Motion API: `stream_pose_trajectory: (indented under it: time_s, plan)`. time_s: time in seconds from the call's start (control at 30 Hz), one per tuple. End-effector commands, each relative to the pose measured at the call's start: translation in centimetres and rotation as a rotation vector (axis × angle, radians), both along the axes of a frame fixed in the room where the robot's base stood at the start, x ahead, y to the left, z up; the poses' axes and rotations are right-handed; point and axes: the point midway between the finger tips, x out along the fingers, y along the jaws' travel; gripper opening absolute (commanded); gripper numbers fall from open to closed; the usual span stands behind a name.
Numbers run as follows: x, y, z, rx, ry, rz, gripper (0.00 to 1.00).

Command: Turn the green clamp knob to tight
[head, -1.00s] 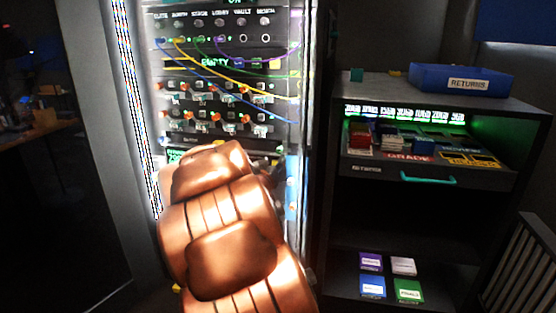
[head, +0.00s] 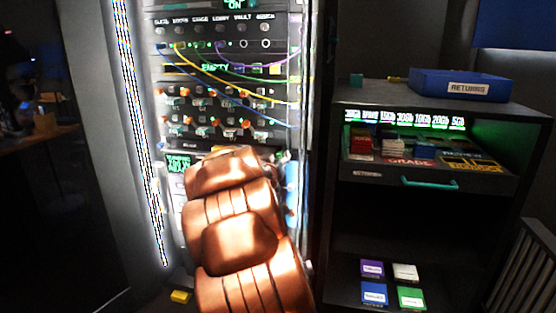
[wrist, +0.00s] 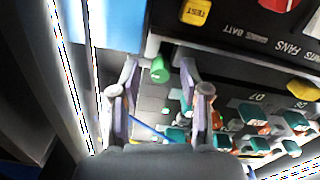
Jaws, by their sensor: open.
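The green clamp knob (wrist: 160,70) shows in the wrist view as a small green cylinder, just below the edge of a dark panel. My gripper (wrist: 160,68) is open, with one finger on each side of the knob. I see gaps on both sides, so the fingers do not appear to touch it. In the head view my copper-coloured arm covers the lower part of the rack (head: 215,50), and both the gripper and the knob are hidden behind it.
In the wrist view a yellow TEST button (wrist: 196,12) and a red knob (wrist: 278,4) are on the panel beside the fingers. Several teal-capped switches (wrist: 178,134) lie to the right. In the head view a cabinet (head: 345,220) with a blue RETURNS tray (head: 430,84) stands right.

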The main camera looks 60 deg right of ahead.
Motion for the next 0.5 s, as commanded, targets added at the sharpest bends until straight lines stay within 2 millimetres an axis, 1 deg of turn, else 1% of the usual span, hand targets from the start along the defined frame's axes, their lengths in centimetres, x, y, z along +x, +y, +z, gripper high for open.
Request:
stream_pose_trajectory:
  time_s: [0.07,0.5]
  plan:
    - [0.00,0.01,0.00,0.000,0.000,0.000,0.45]
    - [-0.01,0.02,-0.03,0.000,0.000,0.000,0.00]
